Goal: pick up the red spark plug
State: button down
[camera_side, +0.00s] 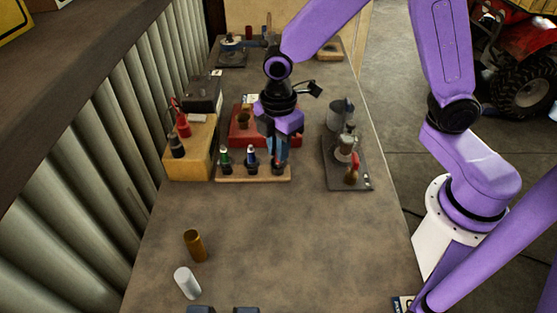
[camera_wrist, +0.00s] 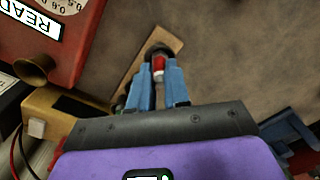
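The red spark plug (camera_wrist: 158,64) stands upright at one end of a wooden block (camera_side: 240,179), with its red band and pale tip showing in the wrist view. In the side view it is mostly hidden behind my fingers. A green-banded plug (camera_side: 224,158) and a blue-banded plug (camera_side: 250,158) stand in the same block to its left. My gripper (camera_side: 278,162) points down over the block's right end. In the wrist view its blue fingers (camera_wrist: 160,84) lie on both sides of the red plug. Whether they touch it cannot be told.
A red scale (camera_side: 246,136) with a brass pan stands just behind the block. A wooden box (camera_side: 190,152) with red and black clamps is at left. A dark plate (camera_side: 347,172) with a metal fixture is at right.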

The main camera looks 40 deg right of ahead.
jog(key=shift+r, duration=0.1)
jog(key=shift+r, duration=0.5)
notch_tip(320, 180, up, 2)
jog(key=shift+r, duration=0.1)
jog(key=s+d+r, duration=0.5)
jog(key=s+r, duration=0.4)
jog(key=s, duration=0.3)
jog(key=shift+s+d+r, duration=0.2)
jog(key=shift+s+r, duration=0.1)
jog(key=shift+s, duration=0.1)
